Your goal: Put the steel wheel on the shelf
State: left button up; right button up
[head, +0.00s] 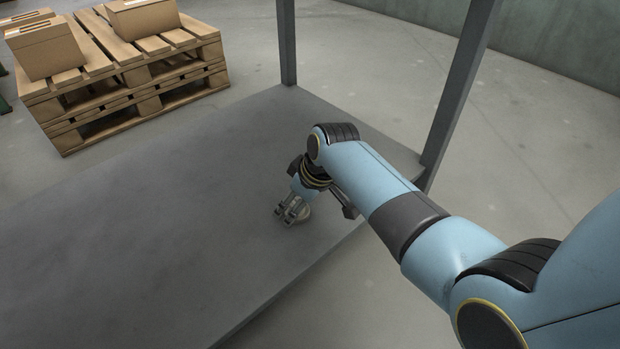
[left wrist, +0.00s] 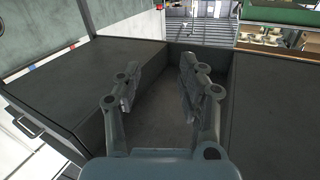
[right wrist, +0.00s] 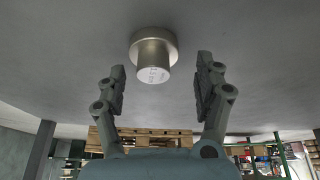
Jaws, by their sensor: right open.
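The steel wheel (right wrist: 153,48), a shiny metal flange with a narrower round hub, rests on the grey shelf surface (right wrist: 60,60) in the right wrist view. In the head view the wheel (head: 304,215) shows partly behind my right fingers on the grey shelf (head: 150,225), near its right edge. My right gripper (right wrist: 162,85) is open, its fingers on either side of the hub in that picture and apart from it; it also shows low over the shelf in the head view (head: 289,212). My left gripper (left wrist: 156,88) is open and empty in the left wrist view.
Two grey shelf posts (head: 287,45) and (head: 459,95) rise at the back and right. A wooden pallet (head: 150,80) with cardboard boxes (head: 45,48) stands behind. Most of the shelf is bare. Dark grey panels (left wrist: 95,65) flank my left gripper.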

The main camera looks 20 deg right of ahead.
aim_at(304, 217)
jog(key=p+v, duration=0.1)
jog(key=v, duration=0.2)
jog(key=shift+w+p, duration=0.1)
jog(key=shift+p, duration=0.3)
pick_arm(q)
jog(key=s+a+f+n+g+y+p, duration=0.1)
jog(key=s+a+f+g+p, duration=0.1)
jog(key=s+f+g, duration=0.7)
pick_arm(e)
jog(key=v, duration=0.2)
jog(key=shift+r, duration=0.4)
pick_arm(q)
jog(key=r+g+p, duration=0.1)
jog(key=w+r+g+p, duration=0.1)
jog(key=r+g+p, duration=0.1)
jog(key=shift+d+r+g+y, duration=0.1)
jog(key=shift+r+g+y, duration=0.2)
pick_arm(e)
jog(key=v, duration=0.5)
jog(key=shift+s+d, duration=0.1)
jog(key=shift+s, duration=0.15)
jog(key=s+d+m+h, duration=0.1)
jog(key=s+d+m, duration=0.3)
jog(key=s, duration=1)
jog(key=s+d+r+m+t+h, duration=0.1)
jog(key=s+d+r, duration=0.2)
jog(key=s+r, duration=0.6)
jog(key=s, duration=0.4)
jog(key=shift+d+r, duration=0.25)
jog(key=shift+r, duration=0.05)
